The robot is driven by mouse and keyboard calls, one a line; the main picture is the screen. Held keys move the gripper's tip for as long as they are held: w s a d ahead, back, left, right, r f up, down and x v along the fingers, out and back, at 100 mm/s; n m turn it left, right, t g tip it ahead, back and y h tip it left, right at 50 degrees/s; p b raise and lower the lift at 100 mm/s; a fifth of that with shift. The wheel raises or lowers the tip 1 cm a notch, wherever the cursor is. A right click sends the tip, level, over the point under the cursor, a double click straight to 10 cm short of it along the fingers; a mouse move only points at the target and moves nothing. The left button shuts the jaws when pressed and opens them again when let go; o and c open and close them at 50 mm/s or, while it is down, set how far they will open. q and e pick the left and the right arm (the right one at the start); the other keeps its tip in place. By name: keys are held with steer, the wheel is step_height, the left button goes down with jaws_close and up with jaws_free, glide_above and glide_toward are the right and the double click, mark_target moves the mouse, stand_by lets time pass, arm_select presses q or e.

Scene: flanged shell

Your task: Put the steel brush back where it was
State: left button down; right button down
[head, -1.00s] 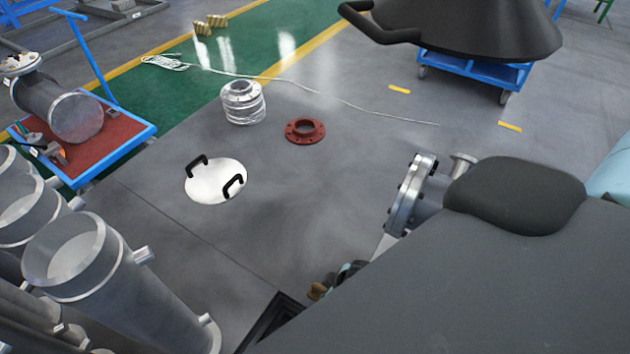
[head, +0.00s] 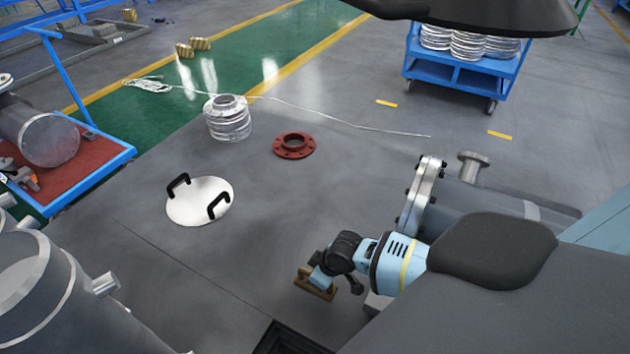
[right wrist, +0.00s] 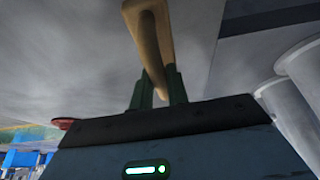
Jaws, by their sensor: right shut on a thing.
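The steel brush (head: 313,287), with a tan wooden body, is held by my right gripper (head: 322,278) in the lower middle of the head view, in front of the grey floor. In the right wrist view the wooden brush (right wrist: 148,35) stands up from between the two dark green fingers of my right gripper (right wrist: 158,92), which are shut on it. Its bristles cannot be made out. The flanged shell (head: 480,200), a grey pipe with a bolted flange, lies beyond and to the right of this arm. My left gripper is not in view.
A white round cover with black handles (head: 200,203), a red flange (head: 294,146) and a wrapped ring stack (head: 228,119) sit on the floor. Large grey pipes (head: 40,290) stand at lower left. A blue cart (head: 462,75) is at upper right. Floor between is clear.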

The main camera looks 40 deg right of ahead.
step_height(320, 180, down, 3)
steer(key=b, duration=0.3)
steer(key=shift+w+f+b, duration=0.1)
steer(key=shift+f+b, duration=0.25)
steer(key=shift+b, duration=0.1)
steer(key=shift+r, duration=0.1)
steer(key=shift+f, duration=0.2)
steer(key=c, duration=1.4)
jaws_free()
steer(key=shift+o, duration=0.2)
steer(key=shift+r, duration=0.1)
